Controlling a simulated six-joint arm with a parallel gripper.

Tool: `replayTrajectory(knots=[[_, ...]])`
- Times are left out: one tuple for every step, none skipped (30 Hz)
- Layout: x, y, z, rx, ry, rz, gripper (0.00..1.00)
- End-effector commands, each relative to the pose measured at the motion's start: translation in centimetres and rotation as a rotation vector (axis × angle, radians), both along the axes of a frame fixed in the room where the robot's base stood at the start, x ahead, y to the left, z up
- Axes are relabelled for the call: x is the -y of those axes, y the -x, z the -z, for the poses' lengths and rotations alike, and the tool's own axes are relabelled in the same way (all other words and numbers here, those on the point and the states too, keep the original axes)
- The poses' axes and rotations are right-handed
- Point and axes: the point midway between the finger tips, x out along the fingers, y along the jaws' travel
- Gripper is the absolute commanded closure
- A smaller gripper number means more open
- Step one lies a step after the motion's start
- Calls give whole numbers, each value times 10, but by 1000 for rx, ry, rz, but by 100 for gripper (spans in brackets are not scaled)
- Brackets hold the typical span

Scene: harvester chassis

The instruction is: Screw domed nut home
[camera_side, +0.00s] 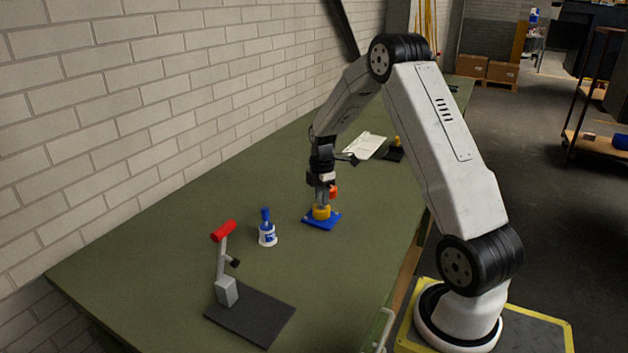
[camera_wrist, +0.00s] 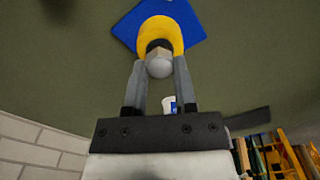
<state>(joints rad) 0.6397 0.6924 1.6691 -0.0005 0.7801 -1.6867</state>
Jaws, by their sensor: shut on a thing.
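The domed nut (camera_wrist: 159,66) shows in the wrist view as a grey, rounded cap on a tan-sided body. It sits between the two fingers of my gripper (camera_wrist: 160,72), which is shut on it. Just beyond it is a yellow round part (camera_wrist: 165,27) on a blue plate (camera_wrist: 196,20). In the side view the blue plate (camera_side: 321,222) lies flat on the green table with the yellow part (camera_side: 321,212) on it. My gripper (camera_side: 322,199) points down directly above the yellow part. The nut is hidden by the fingers there, and its thread cannot be seen.
A blue and white bottle (camera_side: 267,232) stands left of the plate on the green table (camera_side: 170,270). A red-handled lever clamp (camera_side: 225,262) stands on a dark mat (camera_side: 262,318) at front left. Papers (camera_side: 365,145) and a small black-and-yellow item (camera_side: 395,150) lie behind. A brick wall borders the left.

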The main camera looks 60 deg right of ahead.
Motion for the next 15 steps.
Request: replayTrajectory(knots=[[0, 0, 0, 0, 0, 0, 100], [0, 0, 0, 0, 0, 0, 100], [0, 0, 0, 0, 0, 0, 100], [0, 0, 0, 0, 0, 0, 100], [0, 0, 0, 0, 0, 0, 100], [0, 0, 0, 0, 0, 0, 100], [0, 0, 0, 0, 0, 0, 100], [0, 0, 0, 0, 0, 0, 100], [0, 0, 1, 0, 0, 0, 100], [0, 0, 1, 0, 0, 0, 100], [0, 0, 1, 0, 0, 0, 100], [0, 0, 2, 0, 0, 0, 100], [0, 0, 3, 0, 0, 0, 100], [0, 0, 3, 0, 0, 0, 100], [0, 0, 4, 0, 0, 0, 100]])
